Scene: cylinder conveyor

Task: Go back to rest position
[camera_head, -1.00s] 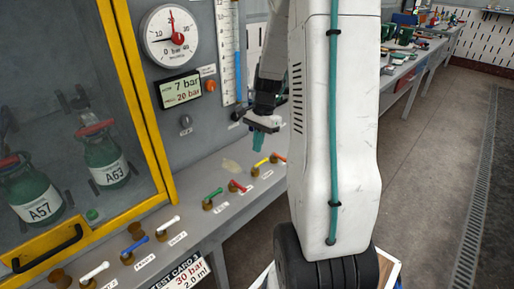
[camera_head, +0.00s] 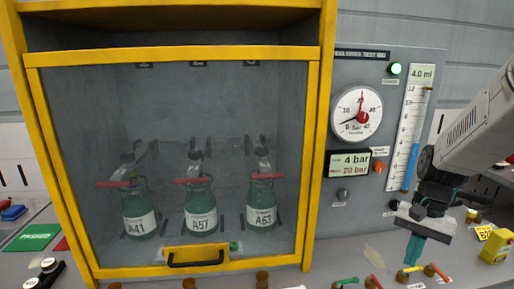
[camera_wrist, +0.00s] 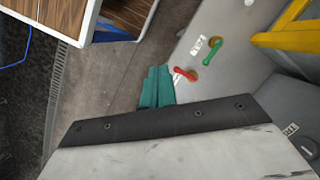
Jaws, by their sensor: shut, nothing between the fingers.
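In the wrist view the teal fingers (camera_wrist: 157,87) show at the middle, near a red-handled valve (camera_wrist: 184,74) and a green-handled valve (camera_wrist: 212,51). In the head view a yellow-handled valve (camera_head: 408,272) lies just below the fingertips. I cannot tell the exact gap between them. My arm reaches in from the right edge.
A yellow-framed cabinet (camera_head: 316,160) holds green cylinders A41 (camera_head: 139,222), A57 (camera_head: 201,222) and A63 (camera_head: 262,217) behind its closed window. A small yellow block (camera_head: 496,246) stands right of my gripper.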

